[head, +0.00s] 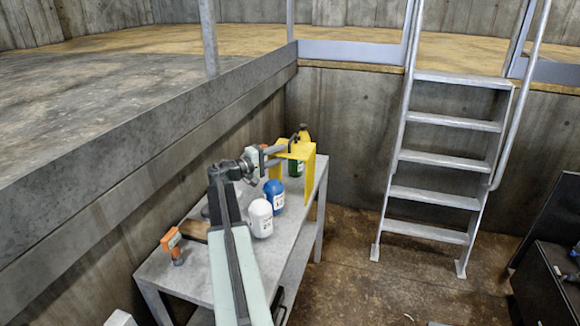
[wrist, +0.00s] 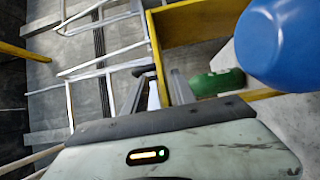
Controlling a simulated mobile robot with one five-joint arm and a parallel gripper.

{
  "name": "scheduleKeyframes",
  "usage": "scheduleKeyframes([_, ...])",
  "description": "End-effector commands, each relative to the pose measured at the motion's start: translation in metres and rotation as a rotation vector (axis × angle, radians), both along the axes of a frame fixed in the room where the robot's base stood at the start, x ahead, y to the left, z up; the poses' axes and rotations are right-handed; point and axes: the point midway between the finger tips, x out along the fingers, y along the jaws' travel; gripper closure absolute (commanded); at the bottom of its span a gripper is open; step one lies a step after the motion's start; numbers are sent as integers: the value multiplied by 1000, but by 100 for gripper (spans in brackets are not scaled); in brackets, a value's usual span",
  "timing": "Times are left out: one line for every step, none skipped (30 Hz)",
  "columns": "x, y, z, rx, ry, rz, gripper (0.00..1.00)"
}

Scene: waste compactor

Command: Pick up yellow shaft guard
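The yellow shaft guard (head: 309,168) is a bent sheet standing on the grey table in the head view, with a flat top and a tall side panel. In the wrist view the guard (wrist: 205,20) spans the upper middle, and one of its edges runs down between my fingers. My gripper (head: 284,151) is at the guard's left side near its top. In the wrist view my gripper (wrist: 164,88) has its fingers apart, one on each side of that yellow edge. Small gaps seem to remain, and I see no firm contact.
On the table (head: 188,272) stand a white bottle (head: 261,219), a blue bottle (head: 274,194) and a green bottle (head: 295,168), partly behind the guard. A ladder (head: 436,163) stands to the right, with open floor between.

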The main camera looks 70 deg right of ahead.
Motion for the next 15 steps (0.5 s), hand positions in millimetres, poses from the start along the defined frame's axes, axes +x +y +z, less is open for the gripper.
scheduleKeyframes([2,0,0,0,0,3,68])
scheduleKeyframes([2,-1,-1,0,0,4,68])
scheduleKeyframes([1,-3,-2,0,0,4,68])
scheduleKeyframes([1,-6,-2,-1,-1,5,68])
scheduleKeyframes([-1,-10,-3,-1,-1,5,68])
scheduleKeyframes([-3,-16,-4,-1,-1,5,68])
scheduleKeyframes([-6,-21,-5,-1,-1,4,68])
scheduleKeyframes([-8,-26,-6,-1,-1,5,68])
scheduleKeyframes([-11,-32,-5,-1,-1,6,68])
scheduleKeyframes([-13,-36,-5,-1,-1,6,68])
scheduleKeyframes([-15,-40,-5,-1,-1,6,68])
scheduleKeyframes([-17,-43,-5,-1,-1,7,68])
scheduleKeyframes([-18,-43,-5,-1,-1,8,68])
scheduleKeyframes([-18,-44,-5,-1,-1,8,68])
scheduleKeyframes([-18,-43,-5,-1,-1,9,68])
